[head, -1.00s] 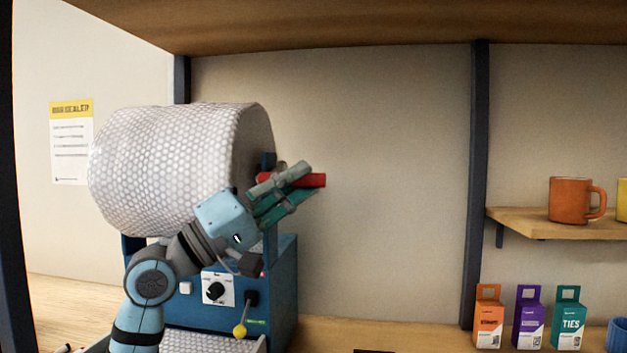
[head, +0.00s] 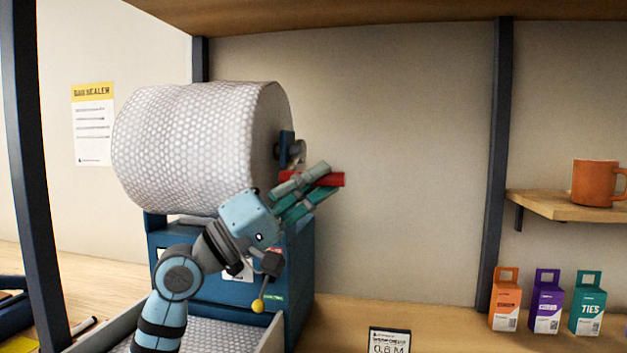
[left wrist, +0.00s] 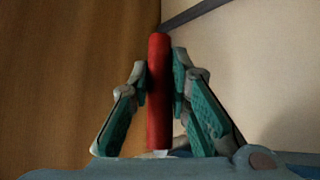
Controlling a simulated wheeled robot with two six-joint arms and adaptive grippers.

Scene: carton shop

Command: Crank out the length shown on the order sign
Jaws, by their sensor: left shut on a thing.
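A large bubble-wrap roll (head: 190,140) sits on a blue dispenser machine (head: 298,290). The crank's red handle (head: 335,179) sticks out to the right of the roll's end. My left gripper (head: 312,188) is shut on the red handle; the handle (left wrist: 158,95) stands between both green-padded fingers in the left wrist view. The order sign (head: 389,341) at the bottom edge reads 0.8 M. A lever with a yellow knob (head: 257,306) is on the machine's front, and my left arm hides part of the control panel. My right gripper is not in view.
Bubble wrap lies in a tray (head: 270,335) below the machine. Orange, purple and teal boxes (head: 545,303) stand at right on the wooden bench (head: 440,318). An orange mug (head: 596,183) sits on a small shelf. A dark post (head: 496,160) stands between. A poster (head: 93,125) hangs left.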

